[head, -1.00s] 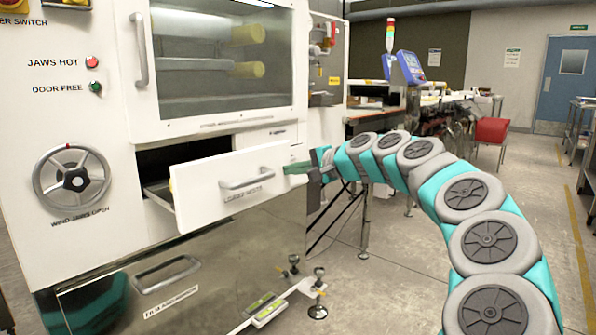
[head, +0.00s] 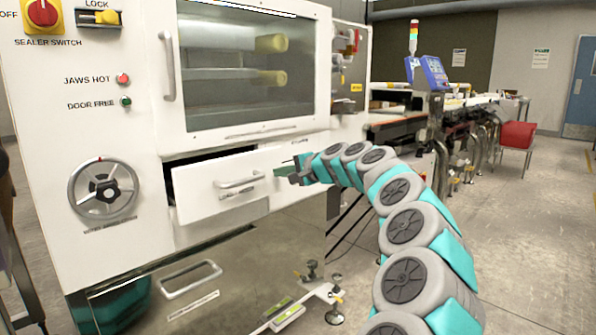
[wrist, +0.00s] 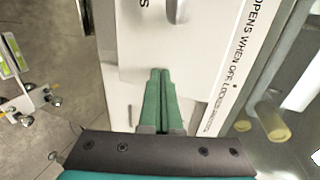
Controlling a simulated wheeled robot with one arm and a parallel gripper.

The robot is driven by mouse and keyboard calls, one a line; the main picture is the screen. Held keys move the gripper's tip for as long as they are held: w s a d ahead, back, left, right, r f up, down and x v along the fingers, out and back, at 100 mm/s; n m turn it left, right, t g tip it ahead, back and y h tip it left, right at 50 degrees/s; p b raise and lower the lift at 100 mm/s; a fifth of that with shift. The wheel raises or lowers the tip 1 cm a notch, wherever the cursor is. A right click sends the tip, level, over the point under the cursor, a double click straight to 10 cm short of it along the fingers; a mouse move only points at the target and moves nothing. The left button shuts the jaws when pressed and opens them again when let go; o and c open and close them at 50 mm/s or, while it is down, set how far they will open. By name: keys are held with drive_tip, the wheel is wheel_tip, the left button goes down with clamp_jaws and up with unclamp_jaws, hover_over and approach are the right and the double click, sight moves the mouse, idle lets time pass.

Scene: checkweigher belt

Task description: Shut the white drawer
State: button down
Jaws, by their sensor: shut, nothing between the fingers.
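The white drawer (head: 210,199) sticks out of the white machine front, less far on its right side as seen, with a dark gap above it at the left. It has a grey bar handle (head: 239,181) and a label below it. My gripper (head: 277,174) is at the right part of the drawer front, beside the handle. In the wrist view the green fingers (wrist: 160,92) are together and empty, with their tips over the white drawer front (wrist: 140,60), close to the handle (wrist: 176,10). Whether they touch the front, I cannot tell.
Above the drawer is a windowed door (head: 255,70) with a long handle. A handwheel (head: 103,188) is at the left, and a steel lower panel (head: 200,270) with a handle is below. A conveyor (head: 400,128) stands behind at right; the floor at right is open.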

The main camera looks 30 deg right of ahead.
drive_tip(key=w, duration=0.2)
drive_tip(key=w+a+p, duration=0.1)
drive_tip(key=w, duration=0.1)
drive_tip(key=w+a, duration=0.1)
drive_tip(key=w, duration=0.1)
drive_tip(key=shift+w+p, duration=0.15)
drive_tip(key=shift+p, duration=0.25)
drive_tip(key=shift+w+a+r, duration=0.1)
drive_tip(key=shift+w+a, duration=0.2)
drive_tip(key=shift+w, duration=0.45)
drive_tip(key=shift+s, duration=0.1)
drive_tip(key=shift+s+d, duration=0.15)
drive_tip(key=shift+s, duration=0.1)
drive_tip(key=f+b+v, duration=0.1)
drive_tip(key=v, duration=1.2)
drive_tip(key=shift+s, duration=0.35)
